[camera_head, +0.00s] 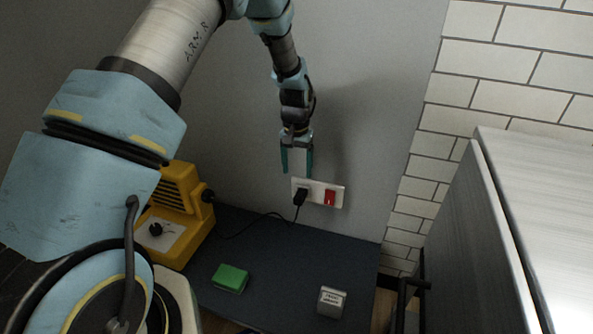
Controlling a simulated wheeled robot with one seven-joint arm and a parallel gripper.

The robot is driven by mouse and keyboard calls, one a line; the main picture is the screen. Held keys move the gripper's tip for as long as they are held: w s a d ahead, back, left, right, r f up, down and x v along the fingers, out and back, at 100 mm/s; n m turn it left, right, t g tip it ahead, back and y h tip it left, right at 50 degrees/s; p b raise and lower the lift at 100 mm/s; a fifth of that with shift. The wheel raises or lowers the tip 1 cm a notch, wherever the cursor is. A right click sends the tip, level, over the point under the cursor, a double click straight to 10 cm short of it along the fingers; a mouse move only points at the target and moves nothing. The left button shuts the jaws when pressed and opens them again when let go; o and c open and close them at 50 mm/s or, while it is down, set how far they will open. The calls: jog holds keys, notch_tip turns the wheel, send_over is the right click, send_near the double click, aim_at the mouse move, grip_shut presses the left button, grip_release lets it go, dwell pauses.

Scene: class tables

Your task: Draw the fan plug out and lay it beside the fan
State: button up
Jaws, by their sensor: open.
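A black plug (300,197) sits in the left part of a white wall socket plate (316,187). Its dark cord (259,225) runs down and left over the dark table toward a yellow boxy device (181,213), which looks like the fan. My arm hides part of that device. My gripper (297,172) is open and empty, pointing down just above the plug and apart from it, as far as I can tell. Its two teal fingers hang close to the wall.
A red switch (330,196) is at the plate's right. A green block (230,278) and a small grey box (331,301) lie on the dark table (285,262), with bare room between them. A large pale cabinet (495,240) stands at the right.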

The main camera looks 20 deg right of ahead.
aim_at(298, 197)
jog(key=f, duration=1.1)
jog(key=shift+d+f, duration=0.1)
jog(key=shift+d, duration=0.15)
grip_shut()
jog(key=shift+s, duration=0.1)
dwell(0.4)
jog(key=shift+s+a+p, duration=0.8)
jog(key=shift+s+a, duration=0.55)
jog(key=shift+s, duration=0.05)
